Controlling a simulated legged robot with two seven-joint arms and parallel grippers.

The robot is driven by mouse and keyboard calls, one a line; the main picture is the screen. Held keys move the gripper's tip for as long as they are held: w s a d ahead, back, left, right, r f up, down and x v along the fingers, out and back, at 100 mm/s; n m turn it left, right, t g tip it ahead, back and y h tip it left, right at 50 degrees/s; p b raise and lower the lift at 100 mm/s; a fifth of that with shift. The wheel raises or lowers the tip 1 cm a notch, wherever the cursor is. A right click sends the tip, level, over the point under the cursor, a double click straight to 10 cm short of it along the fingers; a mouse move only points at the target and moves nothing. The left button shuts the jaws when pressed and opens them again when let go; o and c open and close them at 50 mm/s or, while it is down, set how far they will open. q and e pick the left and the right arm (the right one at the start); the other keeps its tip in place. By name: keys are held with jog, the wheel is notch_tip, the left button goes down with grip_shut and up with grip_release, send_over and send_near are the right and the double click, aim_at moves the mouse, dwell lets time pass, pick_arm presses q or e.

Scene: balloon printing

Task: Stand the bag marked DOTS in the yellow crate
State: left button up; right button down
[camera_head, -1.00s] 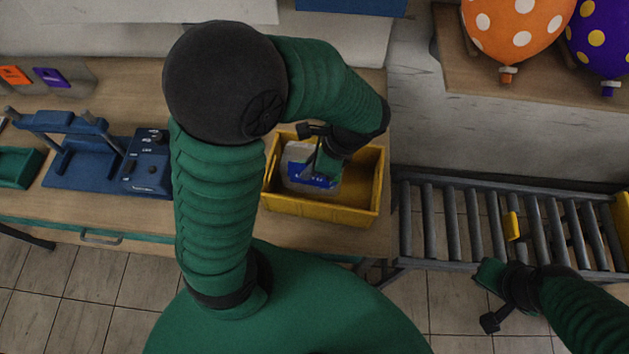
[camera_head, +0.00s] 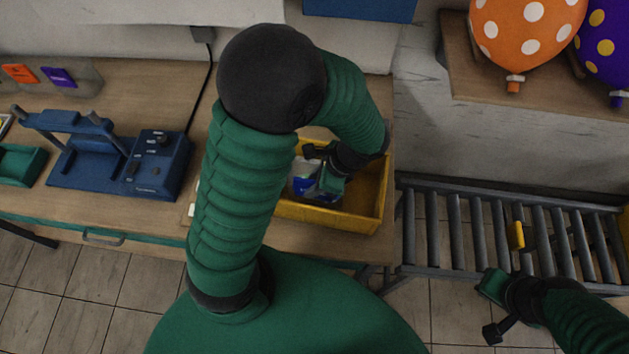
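A white bag with a blue lower band (camera_head: 303,184) is inside the yellow crate (camera_head: 376,190). Its print is too small to read, so I cannot tell that it says DOTS. My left arm hides its left part. My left gripper (camera_head: 329,183) is low over the crate, at the bag's right side and overlapping it. I cannot see whether its fingers are closed on the bag. My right gripper (camera_head: 491,284) is at the near edge of the roller conveyor, far from the bag, and holds nothing that I can see.
A blue machine (camera_head: 160,165) and a green tray (camera_head: 18,165) stand on the wooden bench (camera_head: 140,80) at left. A roller conveyor (camera_head: 455,230) with a small yellow piece (camera_head: 517,236) is right of the crate. Orange (camera_head: 520,35) and purple (camera_head: 603,50) dotted balloons are at back right.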

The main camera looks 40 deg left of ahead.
pick_arm(q)
jog(key=shift+r, duration=0.3)
jog(key=v, duration=1.1)
jog(key=shift+d+r, duration=0.25)
jog(key=shift+r, duration=0.05)
